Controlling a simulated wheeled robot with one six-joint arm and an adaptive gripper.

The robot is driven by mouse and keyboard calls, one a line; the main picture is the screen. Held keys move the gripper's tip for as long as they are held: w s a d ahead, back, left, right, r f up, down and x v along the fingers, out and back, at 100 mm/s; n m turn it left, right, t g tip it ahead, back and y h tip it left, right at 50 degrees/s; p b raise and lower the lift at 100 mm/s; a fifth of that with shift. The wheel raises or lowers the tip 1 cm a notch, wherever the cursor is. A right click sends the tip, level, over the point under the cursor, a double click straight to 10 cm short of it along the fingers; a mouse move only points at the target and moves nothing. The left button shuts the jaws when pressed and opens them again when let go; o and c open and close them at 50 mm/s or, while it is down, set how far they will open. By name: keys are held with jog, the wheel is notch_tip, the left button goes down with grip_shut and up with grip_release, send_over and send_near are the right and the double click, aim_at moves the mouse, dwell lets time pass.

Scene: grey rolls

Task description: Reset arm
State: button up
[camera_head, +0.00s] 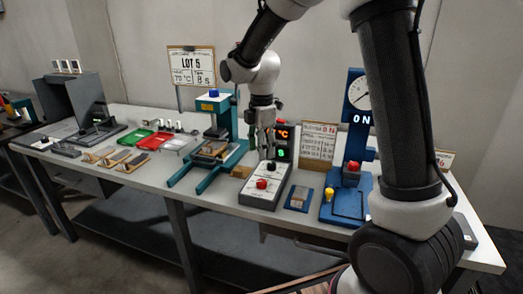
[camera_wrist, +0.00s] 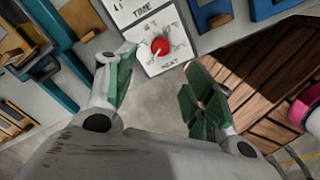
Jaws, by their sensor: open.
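My gripper (camera_head: 264,138) hangs from my arm above the middle of the workbench in the head view. In the wrist view my gripper (camera_wrist: 160,90) has its two green-padded fingers spread wide apart. Nothing is between the fingers. Past the fingertips in the wrist view lies a white control box with a red knob (camera_wrist: 160,47), marked TIME and HEAT. The same control box (camera_head: 254,194) stands near the front edge of the bench in the head view, below my gripper and apart from it.
A teal press (camera_head: 217,125) stands left of my gripper, and a blue gauge stand (camera_head: 354,125) stands right. A display (camera_head: 284,142) and a notice board (camera_head: 319,143) are close behind. Red (camera_head: 155,141) and green (camera_head: 131,137) trays lie left. A slatted wooden surface (camera_wrist: 265,90) shows in the wrist view.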

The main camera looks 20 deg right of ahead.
jog(key=s+d+r+m+t, duration=0.1)
jog(key=s+d+r+m, duration=0.3)
jog(key=s, duration=0.4)
jog(key=s+d+r+m+t, duration=0.2)
jog(key=s+d+r+m, duration=0.2)
jog(key=s+m, duration=0.5)
jog(key=s+d+r+m+t, duration=0.1)
jog(key=s+d+r+m, duration=0.3)
jog(key=s+d+m, duration=0.3)
jog(key=shift+s+r, duration=0.2)
jog(key=shift+s, duration=1.05)
jog(key=shift+c, duration=0.3)
